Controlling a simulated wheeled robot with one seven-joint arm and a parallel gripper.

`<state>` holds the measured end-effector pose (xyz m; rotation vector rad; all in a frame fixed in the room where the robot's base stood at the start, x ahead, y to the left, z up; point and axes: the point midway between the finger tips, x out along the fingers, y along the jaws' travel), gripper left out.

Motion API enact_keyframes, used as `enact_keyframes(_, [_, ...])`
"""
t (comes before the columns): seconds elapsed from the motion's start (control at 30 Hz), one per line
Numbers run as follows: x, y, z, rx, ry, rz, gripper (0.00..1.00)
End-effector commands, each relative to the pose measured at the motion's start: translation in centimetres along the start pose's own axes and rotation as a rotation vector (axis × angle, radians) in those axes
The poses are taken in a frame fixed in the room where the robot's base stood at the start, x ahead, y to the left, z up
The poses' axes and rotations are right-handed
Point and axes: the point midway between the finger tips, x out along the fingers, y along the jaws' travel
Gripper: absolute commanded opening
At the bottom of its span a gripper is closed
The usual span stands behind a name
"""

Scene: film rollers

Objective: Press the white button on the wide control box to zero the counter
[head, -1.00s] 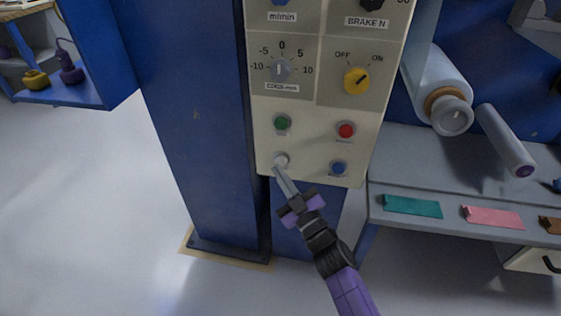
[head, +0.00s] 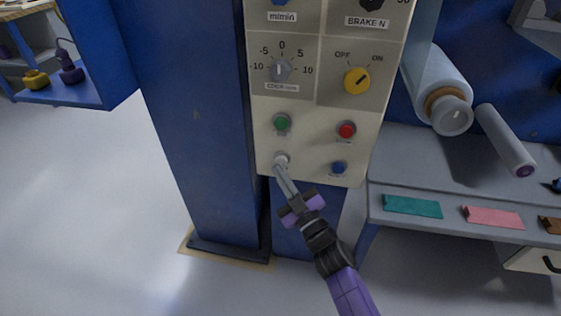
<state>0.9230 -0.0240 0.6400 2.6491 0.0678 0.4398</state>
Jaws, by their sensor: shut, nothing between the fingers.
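The wide control box (head: 308,150) is a cream panel on a blue column. Its white button (head: 281,158) is at the lower left, below the green button (head: 281,123) and left of the blue button (head: 339,168). The red button (head: 346,131) is at the upper right of this group. My gripper (head: 278,170) is shut and empty, its tips right at the lower edge of the white button. I cannot tell whether the tips touch the button or whether it is pushed in.
A grey dial (head: 280,70) and a yellow switch (head: 356,81) sit above the buttons. A grey shelf (head: 455,200) with film rollers (head: 441,95) is on the right. The blue column (head: 195,130) is on the left. Open floor (head: 90,200) lies further left.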

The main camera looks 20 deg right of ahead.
Motion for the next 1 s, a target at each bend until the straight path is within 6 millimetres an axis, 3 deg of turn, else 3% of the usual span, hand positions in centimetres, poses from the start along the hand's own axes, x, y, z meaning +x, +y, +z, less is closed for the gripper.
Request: enact_keyframes(1.0, [0.67,0.51,0.46,0.0,0.0,0.0,0.0])
